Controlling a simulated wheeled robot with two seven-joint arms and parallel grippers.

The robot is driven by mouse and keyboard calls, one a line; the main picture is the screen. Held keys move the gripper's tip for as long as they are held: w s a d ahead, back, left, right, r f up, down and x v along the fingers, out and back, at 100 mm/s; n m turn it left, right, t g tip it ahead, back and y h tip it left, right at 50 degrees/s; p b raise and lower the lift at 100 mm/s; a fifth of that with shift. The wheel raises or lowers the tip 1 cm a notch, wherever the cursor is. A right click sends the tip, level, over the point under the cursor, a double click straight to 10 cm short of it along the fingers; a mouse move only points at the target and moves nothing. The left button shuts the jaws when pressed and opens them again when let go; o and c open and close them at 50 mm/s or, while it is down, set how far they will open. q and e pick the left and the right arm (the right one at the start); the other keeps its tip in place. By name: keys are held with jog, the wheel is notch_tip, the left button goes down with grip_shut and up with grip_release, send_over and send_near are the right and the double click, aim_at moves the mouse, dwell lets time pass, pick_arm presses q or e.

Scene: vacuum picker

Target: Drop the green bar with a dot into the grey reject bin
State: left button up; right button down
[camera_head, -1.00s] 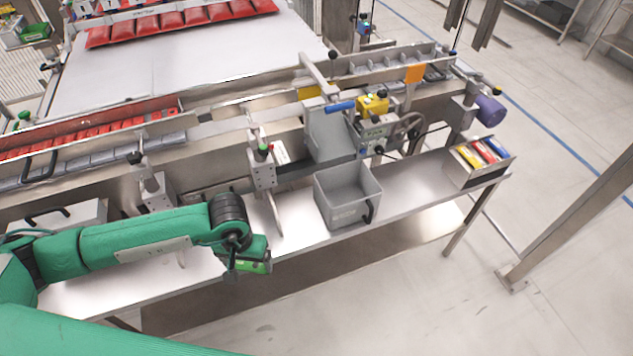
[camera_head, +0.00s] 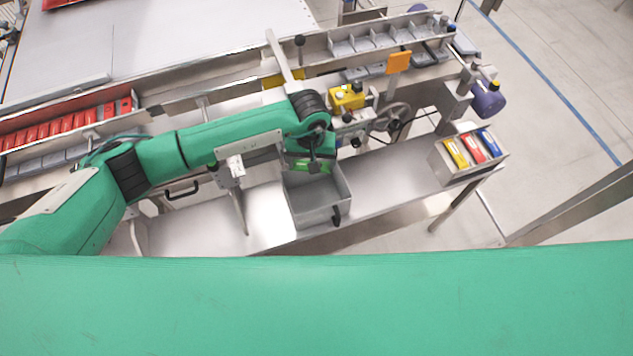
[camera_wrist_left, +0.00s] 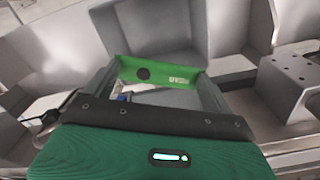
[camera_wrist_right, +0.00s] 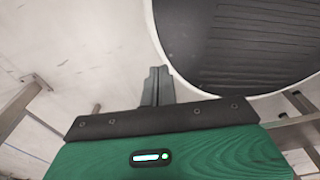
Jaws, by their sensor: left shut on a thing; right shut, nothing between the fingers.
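The green bar (camera_wrist_left: 160,73) lies across between the two fingers of my left gripper (camera_wrist_left: 158,85) in the left wrist view. It bears a dark dot and small pale print. My left gripper is shut on it. In the head view the green bar (camera_head: 310,166) is above the back part of the grey reject bin (camera_head: 318,214), an open box on the steel table. The bin's grey wall shows behind the bar in the left wrist view. My right gripper (camera_wrist_right: 158,75) is shut and empty in the right wrist view.
A yellow control box (camera_head: 347,98) and a handwheel (camera_head: 387,117) stand just behind the bin. A holder with yellow, red and blue packs (camera_head: 470,150) sits at the table's right end. The table between the bin and this holder is clear.

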pick_arm(q)
jog(key=shift+w+d+f, duration=0.1)
jog(key=shift+d, duration=0.05)
jog(key=shift+f, duration=0.2)
jog(key=shift+s+f, duration=0.25)
jog(key=shift+f, duration=0.45)
notch_tip(320, 180, down, 4)
jog(key=shift+r+b, duration=0.15)
jog(key=shift+b, duration=0.55)
jog(key=o, duration=0.8)
jog(key=shift+w, duration=0.1)
pick_arm(e)
jog(key=shift+w+d+f, duration=0.25)
jog(key=shift+w+f, duration=0.15)
jog(key=shift+f, duration=0.25)
